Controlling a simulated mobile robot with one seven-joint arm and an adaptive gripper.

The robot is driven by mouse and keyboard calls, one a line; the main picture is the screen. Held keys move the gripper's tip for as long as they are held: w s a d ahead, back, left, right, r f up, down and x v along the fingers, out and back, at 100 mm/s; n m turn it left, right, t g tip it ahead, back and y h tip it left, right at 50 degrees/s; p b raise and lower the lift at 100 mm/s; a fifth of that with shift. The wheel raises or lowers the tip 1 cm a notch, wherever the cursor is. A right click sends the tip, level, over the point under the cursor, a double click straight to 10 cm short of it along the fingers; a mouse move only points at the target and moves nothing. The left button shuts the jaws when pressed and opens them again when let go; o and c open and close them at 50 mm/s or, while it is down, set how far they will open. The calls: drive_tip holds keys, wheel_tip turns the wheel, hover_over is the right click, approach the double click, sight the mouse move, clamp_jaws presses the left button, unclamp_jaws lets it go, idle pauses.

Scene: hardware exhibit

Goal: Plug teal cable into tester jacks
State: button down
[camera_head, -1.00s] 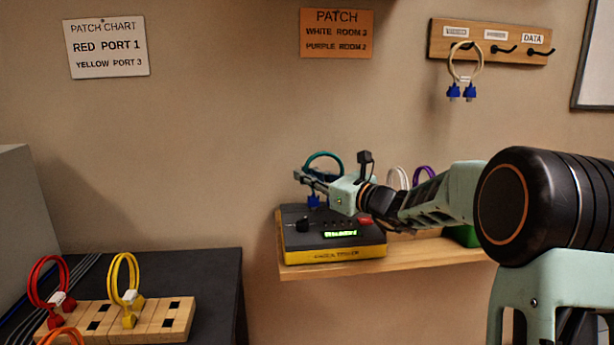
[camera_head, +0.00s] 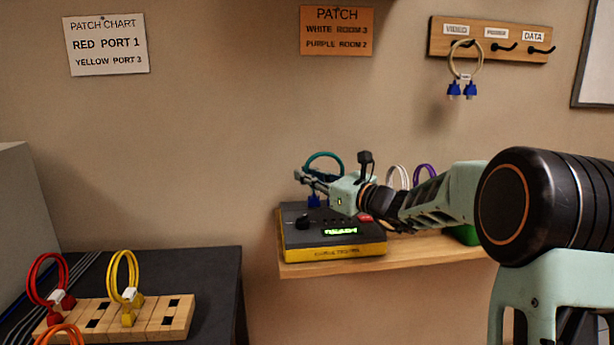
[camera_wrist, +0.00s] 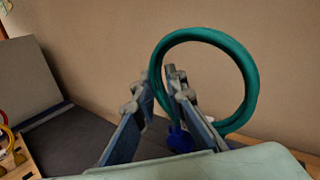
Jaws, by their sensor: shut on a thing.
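The teal cable (camera_head: 323,155) is a loop standing above the back left of the tester (camera_head: 330,254), a dark box with a yellow front edge and a lit green display. In the wrist view the teal loop (camera_wrist: 249,90) rises beside my fingers, with a blue plug (camera_wrist: 180,139) below. My gripper (camera_head: 303,177) is shut on the cable; its fingers also show in the wrist view (camera_wrist: 159,80). A blue plug (camera_head: 313,201) hangs at the tester's back left. The jacks are hidden, so I cannot tell whether the plugs sit in them.
The tester stands on a wooden shelf (camera_head: 300,271). White (camera_head: 397,176) and purple (camera_head: 424,175) cables stand behind my arm. Red (camera_head: 47,280) and yellow (camera_head: 124,275) cables are on a wooden block (camera_head: 177,318) at lower left. A cream cable (camera_head: 466,72) hangs from the wall rack (camera_head: 490,42).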

idle(0.3)
drive_tip(key=c, duration=1.9)
unclamp_jaws()
drive_tip(key=shift+o, duration=0.5)
drive_tip(key=o, duration=0.6)
drive_tip(key=shift+c, duration=0.2)
drive_tip(key=shift+b+v, duration=0.45)
drive_tip(key=shift+v, duration=3.35)
